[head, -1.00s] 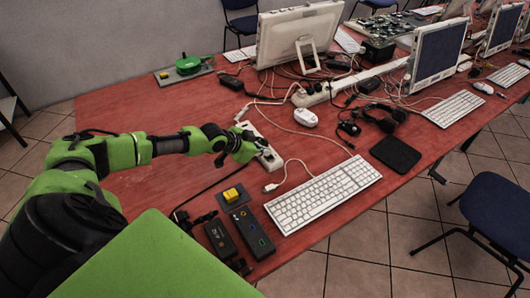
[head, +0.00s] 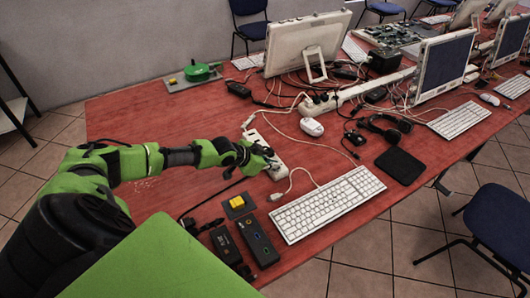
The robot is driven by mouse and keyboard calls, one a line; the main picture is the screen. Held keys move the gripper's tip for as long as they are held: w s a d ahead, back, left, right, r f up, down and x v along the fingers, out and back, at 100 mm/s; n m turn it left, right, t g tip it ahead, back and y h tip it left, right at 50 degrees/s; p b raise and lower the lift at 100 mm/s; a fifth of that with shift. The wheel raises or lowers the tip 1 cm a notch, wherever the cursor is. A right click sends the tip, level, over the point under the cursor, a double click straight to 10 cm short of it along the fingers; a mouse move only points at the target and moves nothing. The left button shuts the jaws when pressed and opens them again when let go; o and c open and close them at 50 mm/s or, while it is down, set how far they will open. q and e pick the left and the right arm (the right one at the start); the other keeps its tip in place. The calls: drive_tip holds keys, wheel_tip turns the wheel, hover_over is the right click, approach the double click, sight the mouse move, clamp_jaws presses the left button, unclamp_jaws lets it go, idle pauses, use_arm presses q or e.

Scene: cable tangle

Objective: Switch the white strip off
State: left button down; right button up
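The white power strip (head: 264,147) lies on the red table, running from a cable end at its far left toward the near right. My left gripper (head: 268,155) is over the strip's near part, low and seemingly at or very close to its surface. The fingers are small and dark here, so I cannot tell whether they are open or shut. The strip's switch is not clearly visible; the gripper covers part of the strip. My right gripper is not in view.
A white keyboard (head: 328,204), a yellow switch box (head: 238,203) and black boxes (head: 258,241) lie near the strip. A white mouse (head: 312,127), headphones (head: 386,127) and tangled cables lie to the right. A green device (head: 200,72) stands at the back. The table's left part is clear.

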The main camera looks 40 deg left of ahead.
use_arm(q)
drive_tip(key=r+p, duration=0.3)
drive_tip(key=r, duration=0.1)
drive_tip(key=shift+d+p, duration=0.25)
drive_tip(key=shift+p, duration=0.1)
drive_tip(key=b+v, duration=0.2)
drive_tip(key=v, duration=0.8)
drive_tip(key=shift+a, duration=0.1)
drive_tip(key=b, duration=0.7)
drive_tip(key=shift+w+a+r, duration=0.2)
drive_tip(key=shift+a+r, duration=0.05)
